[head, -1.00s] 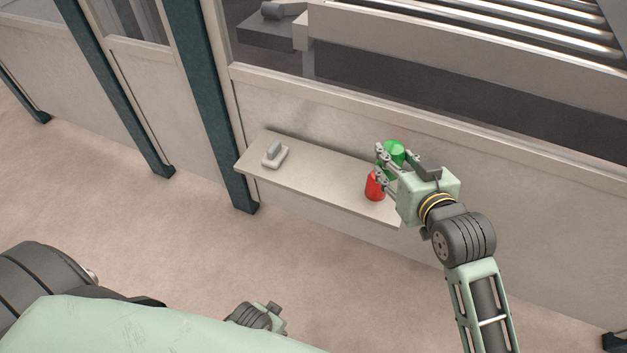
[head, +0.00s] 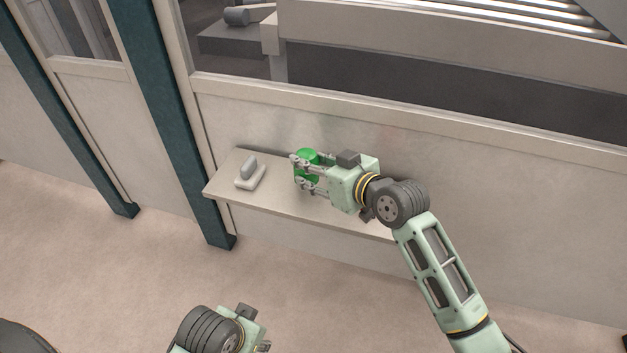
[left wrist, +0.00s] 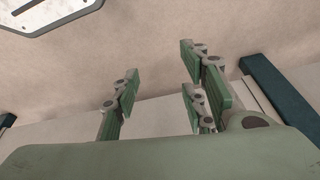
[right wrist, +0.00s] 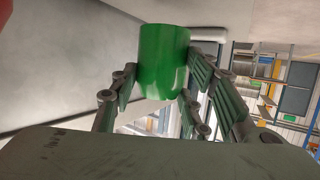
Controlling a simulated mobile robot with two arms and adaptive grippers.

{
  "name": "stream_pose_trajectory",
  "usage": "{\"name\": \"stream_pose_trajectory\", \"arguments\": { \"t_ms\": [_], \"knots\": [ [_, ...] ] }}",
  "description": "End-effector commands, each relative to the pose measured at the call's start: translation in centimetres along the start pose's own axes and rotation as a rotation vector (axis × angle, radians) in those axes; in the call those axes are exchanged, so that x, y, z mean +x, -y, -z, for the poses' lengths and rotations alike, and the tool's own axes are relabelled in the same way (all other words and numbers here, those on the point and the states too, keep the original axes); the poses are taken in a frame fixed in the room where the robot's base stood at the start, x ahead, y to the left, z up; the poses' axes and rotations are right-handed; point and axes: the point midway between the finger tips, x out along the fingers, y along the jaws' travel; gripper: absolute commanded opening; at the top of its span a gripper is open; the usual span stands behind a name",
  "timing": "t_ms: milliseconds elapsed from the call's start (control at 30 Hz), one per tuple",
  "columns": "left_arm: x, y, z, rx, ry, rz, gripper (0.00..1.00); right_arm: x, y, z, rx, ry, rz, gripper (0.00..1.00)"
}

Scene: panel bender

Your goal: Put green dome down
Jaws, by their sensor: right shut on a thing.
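The green dome (head: 307,158) is between the fingers of my right gripper (head: 306,172), over the middle of the pale shelf (head: 275,205). It also shows in the right wrist view as a green rounded body (right wrist: 162,62) held between the finger pads. I cannot tell whether its base touches the shelf. My left gripper (head: 262,330) is low over the floor, away from the shelf. In the left wrist view its fingers (left wrist: 160,100) are apart with nothing between them.
A grey-white device (head: 250,174) stands on the shelf's left part, left of the dome. The machine wall (head: 400,170) rises behind the shelf. A dark green post (head: 185,130) stands at its left end. A red patch (right wrist: 4,12) shows at the right wrist view's edge.

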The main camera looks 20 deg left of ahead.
Motion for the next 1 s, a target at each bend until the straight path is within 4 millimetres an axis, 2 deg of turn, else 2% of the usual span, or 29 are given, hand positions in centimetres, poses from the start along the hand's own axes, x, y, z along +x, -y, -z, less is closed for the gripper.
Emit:
{"name": "stream_pose_trajectory", "arguments": {
  "t_ms": [33,200,300,600,633,833,1000],
  "knots": [
    [-0.6,0.0,0.1,0.000,-0.007,0.001,0.40,0.4,0.1,-1.2,0.002,0.004,0.001,0.17],
    [-2.9,0.1,0.1,-0.002,-0.018,0.003,0.40,1.1,0.0,-3.2,0.001,0.003,0.000,0.17],
    [-3.5,0.1,0.1,-0.002,-0.018,0.003,0.40,1.2,0.0,-3.4,0.001,0.001,0.000,0.17],
    [-3.5,0.1,0.1,-0.002,-0.019,0.003,0.40,1.3,0.0,-3.6,0.000,0.002,0.000,0.17],
    [-3.6,0.1,0.2,-0.002,-0.020,0.003,0.40,1.2,0.0,-3.6,0.000,0.002,0.000,0.44],
    [-3.6,0.1,0.2,-0.002,-0.020,0.003,0.40,1.2,0.0,-3.6,0.001,0.002,0.000,0.62],
    [-3.6,0.1,0.2,-0.002,-0.020,0.004,0.40,1.2,0.0,-3.6,0.001,0.002,0.000,0.62]
  ]
}}
